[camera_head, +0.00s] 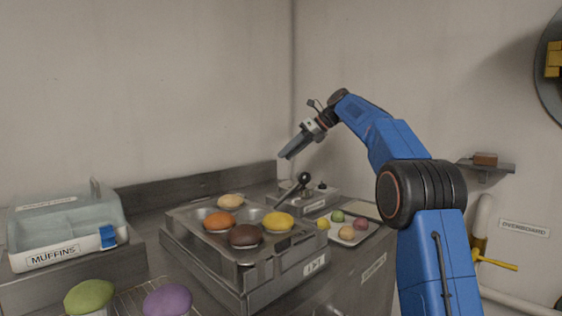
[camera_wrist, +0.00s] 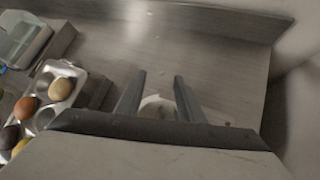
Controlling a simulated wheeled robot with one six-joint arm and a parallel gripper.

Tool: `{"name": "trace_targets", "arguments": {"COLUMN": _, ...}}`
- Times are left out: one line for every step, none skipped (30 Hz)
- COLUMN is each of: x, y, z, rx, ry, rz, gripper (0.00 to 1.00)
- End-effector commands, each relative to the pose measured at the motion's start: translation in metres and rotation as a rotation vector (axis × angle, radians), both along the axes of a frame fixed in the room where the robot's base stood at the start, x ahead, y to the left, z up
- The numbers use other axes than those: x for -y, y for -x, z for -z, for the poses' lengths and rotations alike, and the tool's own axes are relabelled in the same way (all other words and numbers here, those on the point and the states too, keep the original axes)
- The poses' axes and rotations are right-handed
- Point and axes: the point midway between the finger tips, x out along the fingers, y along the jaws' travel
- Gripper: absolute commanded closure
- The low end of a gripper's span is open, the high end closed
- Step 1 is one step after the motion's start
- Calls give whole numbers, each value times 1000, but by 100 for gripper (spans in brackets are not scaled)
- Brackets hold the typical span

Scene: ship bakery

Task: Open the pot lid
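My gripper (camera_head: 291,148) is in the air above the back of the metal counter, pointing down and to the left. In the wrist view my gripper (camera_wrist: 159,75) has its two fingers apart, with nothing held between them. A pale rounded thing (camera_wrist: 155,103) shows below and between the fingers, partly hidden by my gripper; I cannot tell whether it is a pot or its lid. No pot or lid can be made out clearly in the head view.
A muffin tin (camera_head: 262,251) with several coloured muffins stands on the counter. Behind it are a black-knobbed lever (camera_head: 304,178) and a small metal box (camera_head: 318,201). A tray (camera_head: 372,228) of small round items lies to the right. A clear-lidded MUFFINS box (camera_head: 62,229) stands left.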

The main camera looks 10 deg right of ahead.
Motion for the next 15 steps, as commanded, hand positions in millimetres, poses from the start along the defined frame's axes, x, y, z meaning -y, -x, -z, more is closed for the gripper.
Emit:
{"name": "trace_targets", "arguments": {"x": 9, "y": 2, "z": -8, "rx": 2, "ry": 0, "rz": 3, "gripper": 65}}
{"name": "trace_targets", "arguments": {"x": 13, "y": 4, "z": -11, "rx": 1, "ry": -1, "rz": 3, "gripper": 65}}
{"name": "trace_targets", "arguments": {"x": 18, "y": 6, "z": -17, "rx": 2, "ry": 0, "rz": 3, "gripper": 65}}
{"name": "trace_targets", "arguments": {"x": 23, "y": 8, "z": -21, "rx": 1, "ry": -1, "rz": 3, "gripper": 65}}
{"name": "trace_targets", "arguments": {"x": 27, "y": 10, "z": -24, "rx": 0, "ry": 0, "rz": 3, "gripper": 65}}
{"name": "trace_targets", "arguments": {"x": 32, "y": 11, "z": -30, "rx": 1, "ry": -1, "rz": 3, "gripper": 65}}
{"name": "trace_targets", "arguments": {"x": 36, "y": 13, "z": -34, "rx": 0, "ry": -1, "rz": 2, "gripper": 65}}
{"name": "trace_targets", "arguments": {"x": 40, "y": 15, "z": -38, "rx": 1, "ry": 0, "rz": 2, "gripper": 65}}
{"name": "trace_targets", "arguments": {"x": 46, "y": 17, "z": -43, "rx": 1, "ry": 0, "rz": 2, "gripper": 65}}
{"name": "trace_targets", "arguments": {"x": 50, "y": 19, "z": -47, "rx": 1, "ry": 0, "rz": 2, "gripper": 65}}
{"name": "trace_targets", "arguments": {"x": 54, "y": 20, "z": -50, "rx": 0, "ry": 0, "rz": 3, "gripper": 65}}
{"name": "trace_targets", "arguments": {"x": 58, "y": 23, "z": -55, "rx": -1, "ry": 1, "rz": 3, "gripper": 65}}
{"name": "trace_targets", "arguments": {"x": 62, "y": 24, "z": -58, "rx": -1, "ry": 1, "rz": 3, "gripper": 65}}
{"name": "trace_targets", "arguments": {"x": 65, "y": 25, "z": -61, "rx": -1, "ry": 0, "rz": 3, "gripper": 65}}
{"name": "trace_targets", "arguments": {"x": 69, "y": 26, "z": -64, "rx": -1, "ry": 1, "rz": 2, "gripper": 65}}
